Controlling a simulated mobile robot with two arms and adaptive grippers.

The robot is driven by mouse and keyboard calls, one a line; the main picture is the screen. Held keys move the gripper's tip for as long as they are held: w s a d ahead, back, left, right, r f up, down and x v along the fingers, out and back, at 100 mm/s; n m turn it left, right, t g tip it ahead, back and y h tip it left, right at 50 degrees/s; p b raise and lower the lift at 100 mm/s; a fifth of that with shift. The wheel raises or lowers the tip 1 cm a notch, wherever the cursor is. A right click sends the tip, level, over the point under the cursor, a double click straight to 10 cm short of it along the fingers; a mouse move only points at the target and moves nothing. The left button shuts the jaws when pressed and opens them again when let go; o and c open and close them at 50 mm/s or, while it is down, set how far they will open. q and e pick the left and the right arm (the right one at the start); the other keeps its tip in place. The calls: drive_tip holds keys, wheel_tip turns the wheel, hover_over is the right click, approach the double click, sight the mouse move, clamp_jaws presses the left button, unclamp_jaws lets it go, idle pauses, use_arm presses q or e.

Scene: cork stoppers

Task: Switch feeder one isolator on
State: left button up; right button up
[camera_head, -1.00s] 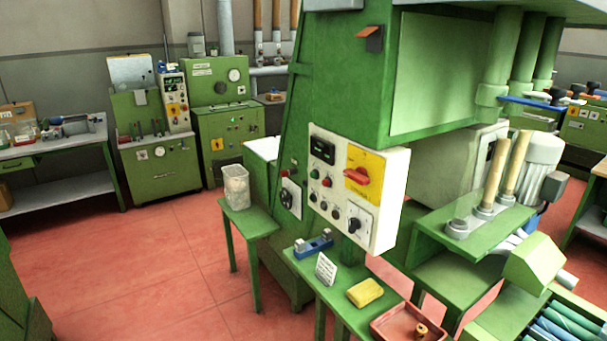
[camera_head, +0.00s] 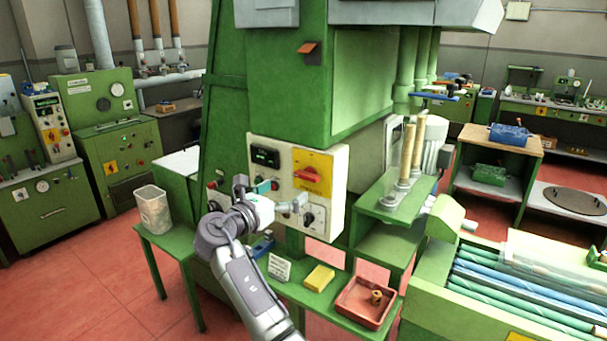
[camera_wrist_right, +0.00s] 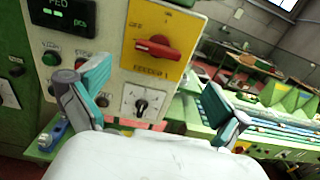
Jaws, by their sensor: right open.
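The feeder one isolator is a red rotary handle (camera_head: 307,176) on a yellow plate on the white control panel (camera_head: 338,188). In the right wrist view the red handle (camera_wrist_right: 157,47) lies roughly horizontal, with "OFF" at the plate's upper left and a "FEEDER 1" label below. My right gripper (camera_head: 273,194) is open and empty in front of the panel, left of and below the handle in the head view. In the right wrist view its teal-padded fingers (camera_wrist_right: 155,88) are spread wide, with the handle beyond and above the gap. My left gripper is not in view.
Below the handle is a black rotary selector (camera_wrist_right: 141,105); green and red buttons and a display (camera_wrist_right: 62,12) are at left. A green bench under the panel holds a yellow block (camera_head: 319,278) and a red tray (camera_head: 365,303). A bin (camera_head: 153,209) stands at left.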

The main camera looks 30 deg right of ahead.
sight(304, 178)
drive_tip(key=p+x, duration=0.2)
drive_tip(key=x, duration=0.6)
drive_tip(key=shift+w+d+r+p, duration=0.1)
drive_tip(key=shift+w+d+p, duration=0.2)
drive_tip(key=shift+p, duration=0.05)
drive_tip(key=shift+w+d, duration=0.1)
drive_tip(key=shift+d, duration=0.2)
drive_tip(key=shift+c, duration=0.2)
drive_tip(key=c, duration=1.1)
